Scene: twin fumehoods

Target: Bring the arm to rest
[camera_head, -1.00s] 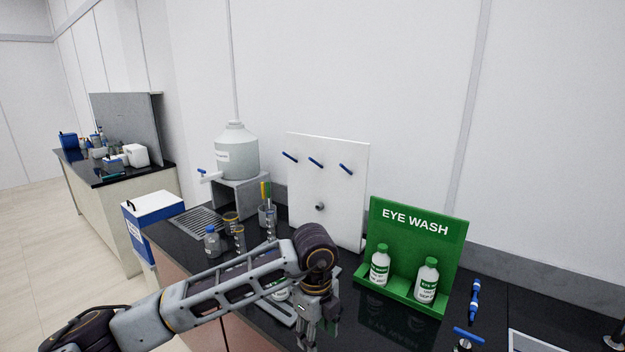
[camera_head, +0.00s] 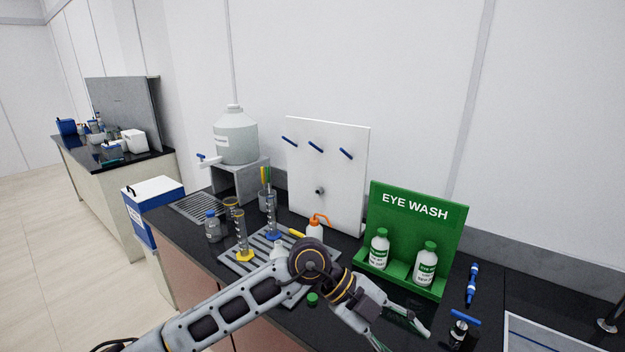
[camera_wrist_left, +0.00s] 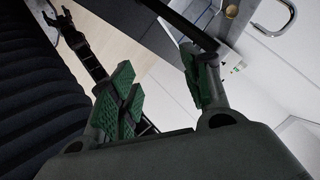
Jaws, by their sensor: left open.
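My left arm (camera_head: 230,312) comes in from the lower left over the front of the black bench. Its wrist is bent, and my left gripper (camera_head: 403,334) points to the lower right, in front of the green eye wash stand. The gripper is open and nothing shows between its fingers. In the left wrist view the two fingers with green pads (camera_wrist_left: 160,88) stand apart with empty space between them. My right gripper is not seen in the head view.
The eye wash stand (camera_head: 447,237) holds two bottles close behind the gripper. A blue-handled tap (camera_head: 462,328) stands to its right. A grey ribbed tray (camera_head: 232,262) with cylinders and an orange-topped wash bottle (camera_head: 315,229) lie behind the arm. A white peg board (camera_head: 345,178) stands further back.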

